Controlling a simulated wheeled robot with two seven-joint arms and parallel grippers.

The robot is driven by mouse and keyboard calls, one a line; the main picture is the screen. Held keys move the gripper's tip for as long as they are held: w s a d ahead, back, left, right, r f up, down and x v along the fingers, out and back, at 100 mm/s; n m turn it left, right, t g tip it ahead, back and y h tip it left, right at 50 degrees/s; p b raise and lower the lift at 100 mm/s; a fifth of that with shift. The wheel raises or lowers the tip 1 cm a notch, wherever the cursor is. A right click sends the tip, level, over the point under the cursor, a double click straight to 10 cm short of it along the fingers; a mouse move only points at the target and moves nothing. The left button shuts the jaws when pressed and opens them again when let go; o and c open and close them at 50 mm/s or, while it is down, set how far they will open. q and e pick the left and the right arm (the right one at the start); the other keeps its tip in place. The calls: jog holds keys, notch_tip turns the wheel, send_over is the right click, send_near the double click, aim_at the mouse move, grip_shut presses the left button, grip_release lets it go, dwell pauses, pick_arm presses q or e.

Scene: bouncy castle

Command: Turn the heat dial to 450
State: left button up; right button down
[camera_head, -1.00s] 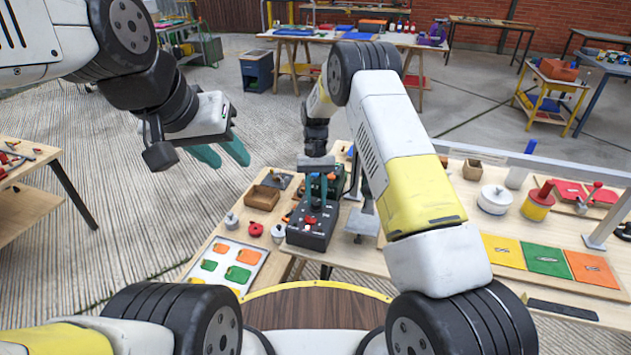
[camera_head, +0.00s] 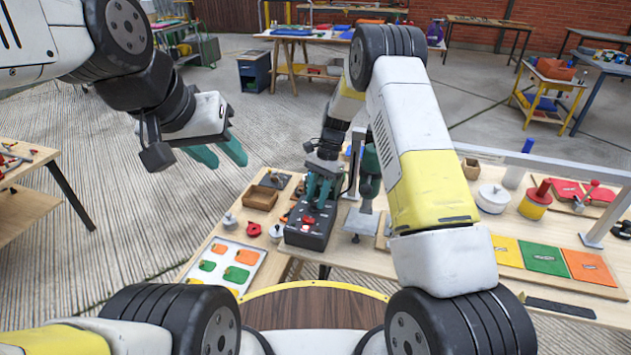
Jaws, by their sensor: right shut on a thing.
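A black control box (camera_head: 301,240) stands on the near table. It has a red button or knob (camera_head: 308,220) on its top face and small red and light marks on its front. My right gripper (camera_head: 319,197) points down at the back part of the box top, its teal fingers shut on the heat dial. The dial is hidden by the fingers, so its setting cannot be read. My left gripper (camera_head: 222,161) hangs in the air left of the table, open and empty, its teal fingers apart.
A wooden tray (camera_head: 260,197) and a red object (camera_head: 253,230) sit left of the box. A board with coloured pieces (camera_head: 219,267) lies nearer. A grey-green press-like stand (camera_head: 369,190) is close on the right, by my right forearm. Coloured cards and pots lie further right.

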dwell(0.3)
jog(key=c, duration=1.1)
grip_release()
jog(key=shift+r, duration=0.1)
jog(key=v, duration=0.7)
jog(key=shift+w+d+r, duration=0.15)
jog(key=shift+r, duration=0.1)
